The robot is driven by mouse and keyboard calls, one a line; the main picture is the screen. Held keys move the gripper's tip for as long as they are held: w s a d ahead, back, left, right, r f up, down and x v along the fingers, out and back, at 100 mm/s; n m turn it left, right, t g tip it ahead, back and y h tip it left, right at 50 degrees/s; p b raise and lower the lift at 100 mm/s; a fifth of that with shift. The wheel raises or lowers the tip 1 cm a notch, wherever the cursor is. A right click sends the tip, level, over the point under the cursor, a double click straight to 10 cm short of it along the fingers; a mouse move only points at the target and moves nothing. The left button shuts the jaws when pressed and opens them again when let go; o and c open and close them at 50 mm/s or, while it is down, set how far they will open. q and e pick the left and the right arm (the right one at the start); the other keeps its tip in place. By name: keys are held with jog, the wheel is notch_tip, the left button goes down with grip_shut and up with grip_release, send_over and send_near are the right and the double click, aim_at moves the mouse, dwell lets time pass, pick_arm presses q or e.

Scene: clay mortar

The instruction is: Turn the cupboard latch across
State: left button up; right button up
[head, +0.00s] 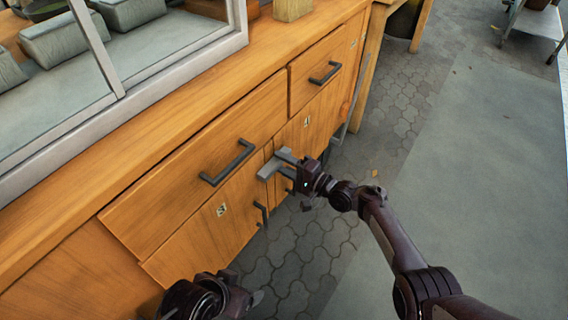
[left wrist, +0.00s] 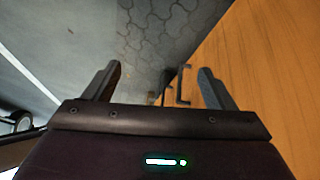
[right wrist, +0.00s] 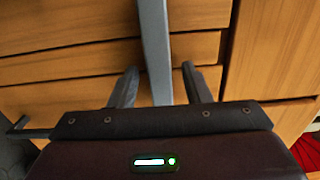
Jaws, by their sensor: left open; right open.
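The latch (head: 267,171) is a light grey bar on the front of the wooden cupboard (head: 190,245), near the meeting edge of the doors. In the right wrist view the latch (right wrist: 154,45) runs down the picture between the fingertips. My right gripper (head: 284,165) is open at the latch, with a finger on each side and gaps beside the bar; its far end is hidden by the gripper body. My left gripper (head: 248,297) is low by the cupboard front. In the left wrist view it (left wrist: 158,85) is open and empty.
Drawers with dark handles (head: 228,162) sit above the doors. A dark door handle (head: 261,214) stands out left of the latch. A glazed frame (head: 120,95) stands on the top. Paved floor (head: 300,245) and a grey strip (head: 480,190) lie clear to the right.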

jog(key=shift+s+d, duration=0.15)
jog(key=shift+d, duration=0.05)
pick_arm(q)
jog(key=a+p, duration=0.1)
jog(key=a+g, duration=0.1)
jog(key=s+a+y+p, duration=0.1)
jog(key=shift+r+n+g+p, duration=0.25)
jog(key=shift+n+g+p, duration=0.05)
pick_arm(e)
jog(key=v, duration=0.7)
pick_arm(q)
jog(key=shift+s, duration=0.1)
pick_arm(e)
jog(key=shift+s+d, duration=0.1)
jog(key=shift+d, duration=0.05)
